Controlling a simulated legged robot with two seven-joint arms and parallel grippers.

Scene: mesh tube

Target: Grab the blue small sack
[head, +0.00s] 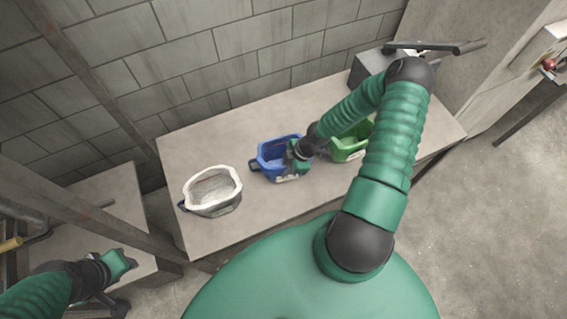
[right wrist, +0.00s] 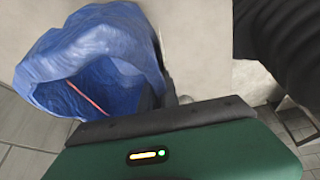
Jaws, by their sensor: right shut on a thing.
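The blue small sack (head: 270,157) stands open-topped on the table, between a white sack and a green one. My right gripper (head: 298,158) is at the sack's right side, shut on its rim. In the right wrist view the blue sack (right wrist: 90,60) fills the upper left, its mouth open, with a thin red strip inside. The fingertips are hidden there behind the green gripper body. My left gripper (head: 122,270) is at the lower left of the head view, away from the sack; its fingers are too unclear to judge.
The white sack (head: 213,190) stands left of the blue one, and the green sack (head: 349,145) stands to its right, partly behind my arm. A grey box (head: 368,66) is at the table's far right. The table (head: 230,130) is clear behind the sacks, toward the block wall.

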